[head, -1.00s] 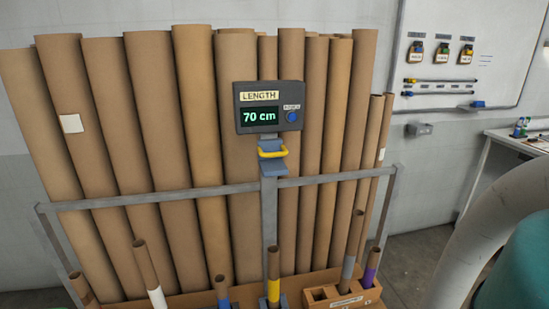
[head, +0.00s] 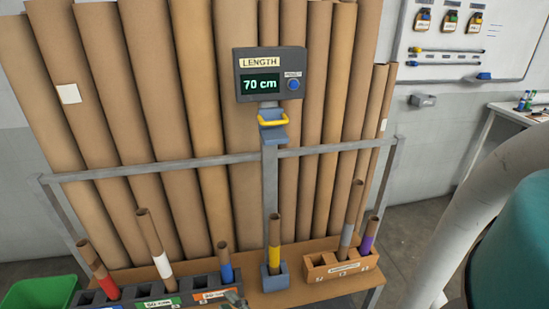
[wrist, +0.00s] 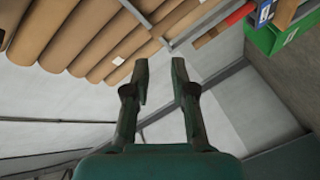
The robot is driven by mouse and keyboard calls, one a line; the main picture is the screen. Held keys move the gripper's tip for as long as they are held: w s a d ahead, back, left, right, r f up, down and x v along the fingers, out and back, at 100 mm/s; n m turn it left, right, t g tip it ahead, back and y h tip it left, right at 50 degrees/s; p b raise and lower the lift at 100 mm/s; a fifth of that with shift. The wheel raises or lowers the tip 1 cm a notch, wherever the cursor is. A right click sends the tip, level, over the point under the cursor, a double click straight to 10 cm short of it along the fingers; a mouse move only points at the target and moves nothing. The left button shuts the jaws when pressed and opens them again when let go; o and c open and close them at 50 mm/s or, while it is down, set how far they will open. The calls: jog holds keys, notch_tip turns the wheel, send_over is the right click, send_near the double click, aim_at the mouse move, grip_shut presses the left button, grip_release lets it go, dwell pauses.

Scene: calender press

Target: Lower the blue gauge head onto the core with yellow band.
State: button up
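The blue gauge head (head: 272,134) with a yellow handle (head: 273,121) sits high on the grey upright post, just under the LENGTH display. The core with yellow band (head: 274,232) stands upright in a blue-grey holder (head: 274,278) at the foot of the post. It is below the gauge head, with a clear gap between them. My gripper (wrist: 161,75) shows in the wrist view with its two fingers apart and nothing between them. It is away from the gauge head and the core.
The LENGTH display (head: 269,75) reads 70 cm. Cores with red, white and blue bands lean in a dark rack (head: 133,297) at left. A wooden box (head: 341,265) at right holds grey- and purple-banded cores. Tall tubes and a horizontal rail (head: 190,163) stand behind.

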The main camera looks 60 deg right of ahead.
jog(key=w+d+r+h, duration=0.4)
jog(key=w+d+r, duration=0.1)
jog(key=d+r, duration=0.15)
jog(key=m+g+h, duration=0.4)
jog(key=g+h, duration=0.5)
jog(key=g, duration=0.1)
send_near(274, 123)
jog(key=shift+t, duration=0.4)
jog(key=x, duration=1)
jog(key=shift+s+d+f, duration=0.1)
jog(key=shift+d+f, duration=0.15)
jog(key=shift+d, duration=0.15)
grip_shut()
